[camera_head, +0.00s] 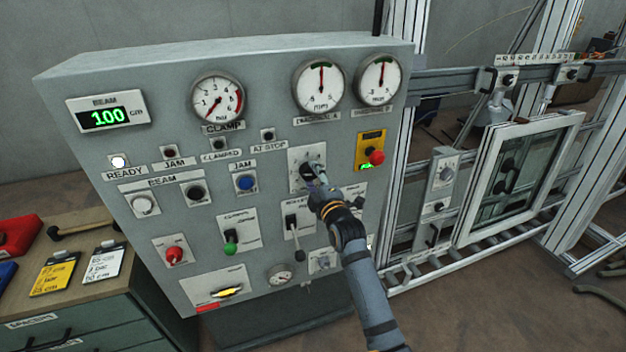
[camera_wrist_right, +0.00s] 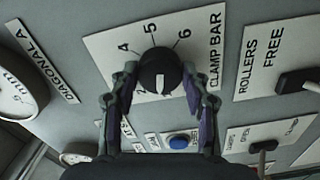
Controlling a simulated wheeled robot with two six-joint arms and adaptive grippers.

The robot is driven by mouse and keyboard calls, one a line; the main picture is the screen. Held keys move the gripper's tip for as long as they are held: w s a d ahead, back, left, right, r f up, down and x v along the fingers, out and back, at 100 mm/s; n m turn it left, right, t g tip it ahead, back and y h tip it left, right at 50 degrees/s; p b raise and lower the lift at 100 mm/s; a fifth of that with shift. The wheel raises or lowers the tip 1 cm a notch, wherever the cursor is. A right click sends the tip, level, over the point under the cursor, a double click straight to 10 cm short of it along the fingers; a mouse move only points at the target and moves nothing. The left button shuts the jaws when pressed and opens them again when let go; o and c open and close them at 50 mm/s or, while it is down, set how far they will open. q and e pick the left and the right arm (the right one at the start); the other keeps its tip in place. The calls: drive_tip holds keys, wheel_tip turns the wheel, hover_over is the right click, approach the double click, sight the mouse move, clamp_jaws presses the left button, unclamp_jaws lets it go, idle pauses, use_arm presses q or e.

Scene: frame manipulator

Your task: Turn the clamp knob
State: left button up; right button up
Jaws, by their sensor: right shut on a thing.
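The clamp knob (camera_wrist_right: 160,70) is a round black knob with a white pointer mark, on a white plate (camera_wrist_right: 110,42) lettered CLAMP BAR with 4, 5 and 6 around it. In the wrist view the pointer mark is at the knob's lower side, away from those numbers. In the head view the knob (camera_head: 307,170) is partly hidden by my right gripper (camera_head: 316,180). The fingers of my right gripper (camera_wrist_right: 158,85) are on either side of the knob, shut on it. My left gripper is in neither view.
The grey panel bears a clamp gauge (camera_head: 217,97), a blue jam button (camera_head: 245,183), a red stop button (camera_head: 376,157) and a rollers lever (camera_head: 293,228) close to my right arm. A framed window (camera_head: 520,180) stands at the right. A drawer cabinet (camera_head: 80,310) stands at the left.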

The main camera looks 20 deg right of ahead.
drive_tip(key=n+b, duration=0.1)
drive_tip(key=n, duration=0.5)
drive_tip(key=shift+r, duration=0.1)
drive_tip(key=n, duration=0.5)
drive_tip(key=shift+b, duration=0.3)
drive_tip(key=shift+n, duration=0.5)
drive_tip(key=o, duration=1.2)
drive_tip(key=shift+a, duration=0.1)
drive_tip(key=shift+c, duration=0.2)
drive_tip(key=shift+s, duration=0.2)
drive_tip(key=s, duration=1.1)
drive_tip(key=shift+s+d, duration=0.25)
drive_tip(key=shift+s, duration=0.05)
